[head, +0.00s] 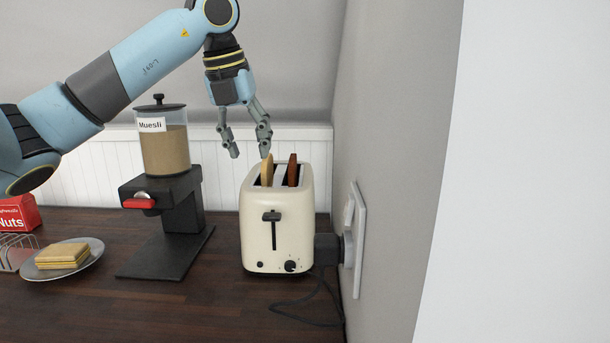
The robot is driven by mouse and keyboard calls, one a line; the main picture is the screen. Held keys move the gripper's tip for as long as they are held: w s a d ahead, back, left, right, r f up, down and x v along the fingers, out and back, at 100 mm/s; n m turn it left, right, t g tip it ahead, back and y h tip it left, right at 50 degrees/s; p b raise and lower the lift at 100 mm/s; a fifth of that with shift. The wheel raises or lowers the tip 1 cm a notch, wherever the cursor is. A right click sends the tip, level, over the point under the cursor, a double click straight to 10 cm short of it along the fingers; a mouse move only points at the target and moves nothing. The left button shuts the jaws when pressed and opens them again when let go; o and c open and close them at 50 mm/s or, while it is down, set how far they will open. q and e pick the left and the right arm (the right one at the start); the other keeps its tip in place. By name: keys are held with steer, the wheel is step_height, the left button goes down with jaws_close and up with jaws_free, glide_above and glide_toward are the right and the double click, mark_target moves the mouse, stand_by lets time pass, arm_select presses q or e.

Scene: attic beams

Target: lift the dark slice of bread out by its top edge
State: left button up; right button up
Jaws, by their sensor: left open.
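A cream toaster (277,225) stands on the dark wooden counter near the right wall. A dark brown slice of bread (292,171) sticks up from its right slot. A pale slice of bread (267,170) sticks up from its left slot. My left gripper (250,155) points down with its fingers spread, open and empty. It is above and a little left of the toaster, with its right fingertip close over the pale slice. I cannot tell whether that fingertip touches the pale slice. The lower parts of both slices are hidden in the toaster. My right gripper is not in view.
A muesli dispenser (163,150) on a black stand is left of the toaster. A plate (90,262) with sandwiches (63,256), a wire rack (16,252) and a red nuts box (18,214) are farther left. A plug (328,248) and socket plate (354,240) are on the right wall.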

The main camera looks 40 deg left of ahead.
arm_select(q)
steer(key=p, duration=0.4)
glide_above(292, 156)
steer(key=s, duration=0.3)
steer(key=shift+w+d+r, duration=0.1)
steer(key=shift+w+d, duration=0.05)
steer(key=shift+w, duration=0.55)
steer(key=p+x, duration=0.1)
steer(key=x, duration=0.4)
steer(key=shift+c, duration=0.2)
jaws_close()
